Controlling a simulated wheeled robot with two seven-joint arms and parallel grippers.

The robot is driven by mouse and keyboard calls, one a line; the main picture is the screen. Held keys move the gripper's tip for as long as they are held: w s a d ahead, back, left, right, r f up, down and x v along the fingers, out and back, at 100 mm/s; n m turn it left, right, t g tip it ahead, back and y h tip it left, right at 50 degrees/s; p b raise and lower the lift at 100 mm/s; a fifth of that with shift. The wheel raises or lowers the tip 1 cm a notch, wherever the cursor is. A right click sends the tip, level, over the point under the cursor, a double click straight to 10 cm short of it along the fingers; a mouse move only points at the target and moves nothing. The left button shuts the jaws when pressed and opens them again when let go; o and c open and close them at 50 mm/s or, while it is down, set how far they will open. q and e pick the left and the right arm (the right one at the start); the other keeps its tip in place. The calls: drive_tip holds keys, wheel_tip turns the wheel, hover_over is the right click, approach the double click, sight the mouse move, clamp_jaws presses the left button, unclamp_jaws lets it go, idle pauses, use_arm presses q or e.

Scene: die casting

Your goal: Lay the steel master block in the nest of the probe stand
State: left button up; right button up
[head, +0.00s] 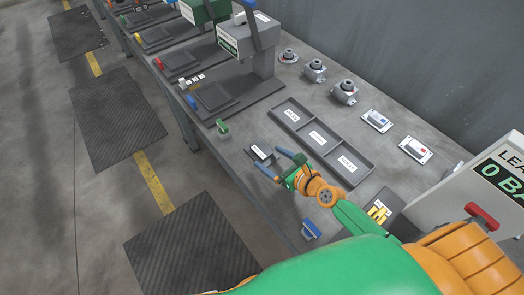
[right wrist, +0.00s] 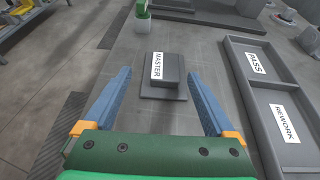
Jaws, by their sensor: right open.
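The steel master block (head: 261,151) is a dark grey block with a white label, on a thin dark plate on the bench. In the right wrist view the block (right wrist: 173,73) carries the label MASTER along its left side. My right gripper (head: 278,164) is open, its blue fingers pointing at the block. In the right wrist view the fingertips (right wrist: 159,76) lie either side of the block, apart from it, with nothing between them held. The stand (head: 262,68), grey with a green sign, has a dark flat pad (head: 214,96) on its base. My left gripper is not in view.
A three-part tray (head: 318,137) lies right of the block, with PASS and REWORK labels. A small green item (head: 223,127) and a blue one (head: 310,230) stand near the bench's front edge. Round metal parts (head: 345,91) stand at the back. Bench between block and stand is mostly clear.

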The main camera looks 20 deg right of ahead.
sight(263, 151)
drive_tip(key=w, duration=0.1)
drive_tip(key=w+f+b, duration=0.1)
drive_tip(key=w, duration=0.1)
drive_tip(key=w+f, duration=0.1)
drive_tip(key=shift+w+a+f, duration=0.25)
drive_tip(key=shift+w+a, duration=0.05)
drive_tip(key=shift+w, duration=0.05)
drive_tip(key=shift+s+a+r, duration=0.1)
drive_tip(key=shift+s+r, duration=0.05)
drive_tip(key=shift+c, duration=0.6)
drive_tip(key=shift+s, duration=0.1)
drive_tip(key=c, duration=0.4)
drive_tip(key=shift+r, duration=0.1)
clamp_jaws()
